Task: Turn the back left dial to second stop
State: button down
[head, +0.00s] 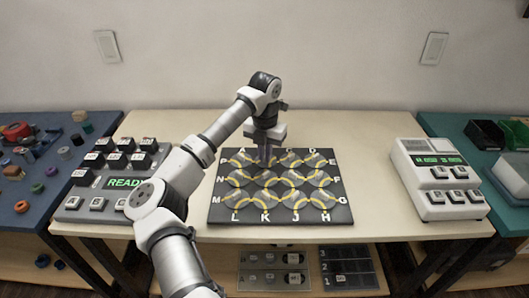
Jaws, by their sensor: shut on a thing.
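A dark board (345,212) lies on the middle of the table, with letters along its edges. Rows of round clear dials with yellow arcs cover it; one of them is the dial at the back left corner (239,158). My gripper (266,161) points straight down over the back part of the board, left of its middle. Its jaws are shut on a dial there, just right of the corner one as it looks from here. The fingers and wrist hide that dial and its setting.
A grey console (72,204) with keys and a lit green display stands left, partly behind my arm. A white keyed device (437,180) stands right. Blue (20,190) and green (508,205) side tables hold loose parts and bins. Trays (272,280) lie below. Bare tabletop surrounds the board.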

jog(key=n, duration=0.3)
jog(key=shift+d+n, duration=0.1)
jog(key=shift+n, duration=0.3)
jog(key=n, duration=0.3)
jog(key=shift+d+n, duration=0.1)
jog(key=shift+n, duration=0.2)
jog(key=n+b, duration=0.1)
jog(key=n, duration=0.5)
jog(key=shift+w+d, duration=0.1)
jog(key=shift+d, duration=0.05)
jog(key=c, duration=1.5)
grip_release()
jog(key=shift+c, duration=0.2)
notch_tip(320, 180, up, 14)
jog(key=b, duration=0.1)
